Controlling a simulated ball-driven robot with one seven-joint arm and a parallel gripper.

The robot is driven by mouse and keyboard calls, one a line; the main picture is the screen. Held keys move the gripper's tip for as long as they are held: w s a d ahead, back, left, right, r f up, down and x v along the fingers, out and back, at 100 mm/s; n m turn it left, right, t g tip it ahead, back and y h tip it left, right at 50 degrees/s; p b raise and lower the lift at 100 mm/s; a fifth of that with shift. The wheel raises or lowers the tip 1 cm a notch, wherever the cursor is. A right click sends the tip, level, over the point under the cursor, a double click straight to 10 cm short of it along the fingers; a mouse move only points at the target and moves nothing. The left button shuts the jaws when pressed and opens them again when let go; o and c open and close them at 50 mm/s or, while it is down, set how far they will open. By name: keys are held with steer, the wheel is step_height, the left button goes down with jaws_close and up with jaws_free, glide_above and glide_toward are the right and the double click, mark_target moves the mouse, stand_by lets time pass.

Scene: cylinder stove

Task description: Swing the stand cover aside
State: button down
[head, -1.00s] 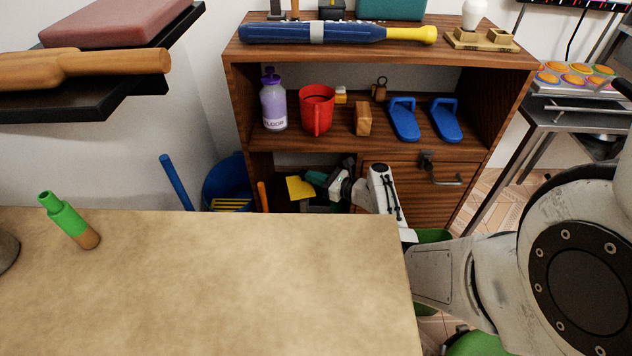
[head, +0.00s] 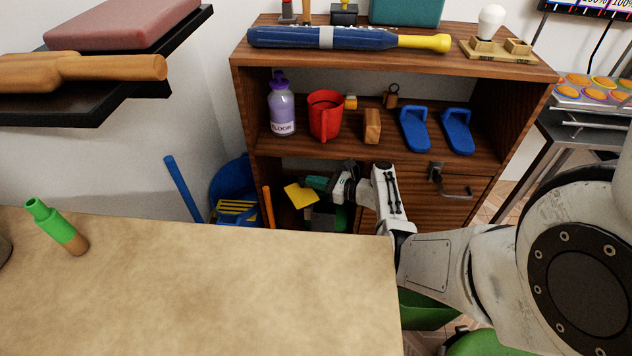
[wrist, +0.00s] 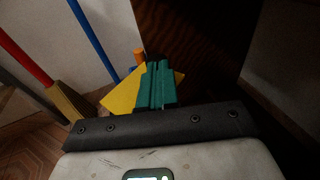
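The wooden stand (head: 395,66) is a brown shelf unit behind the table. Its likely cover is a wooden front panel (head: 415,205) at the lower right, with a grey metal handle (head: 456,191); it looks closed, and my arm hides part of it. My gripper (head: 317,183) is at the open lower-left compartment, left of the panel and apart from the handle. In the wrist view its teal fingers (wrist: 155,86) lie together with nothing visible between them. A yellow flat piece (head: 299,195) is behind the fingers; whether they touch is unclear.
The beige table (head: 200,290) fills the front left, with a green-topped bottle (head: 56,226) on it. A blue bucket (head: 230,182) stands left of the stand. A purple bottle (head: 282,105), red mug (head: 325,116) and blue slippers (head: 414,128) sit on the shelf.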

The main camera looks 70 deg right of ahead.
mark_target(300, 182)
steer(key=shift+w+a, duration=0.1)
steer(key=shift+w, duration=0.8)
steer(key=shift+w+a+p, duration=0.35)
steer(key=shift+w, duration=0.4)
steer(key=shift+w+a+f+n+y+b, duration=0.25)
steer(key=shift+n+y+b, duration=0.25)
steer(key=shift+y+b, duration=0.25)
steer(key=shift+w+a+r+n+y, duration=0.15)
steer(key=shift+w+r+n+y, duration=0.05)
steer(key=shift+n+y, duration=0.15)
steer(key=shift+w+a, duration=0.1)
steer(key=shift+a, duration=0.05)
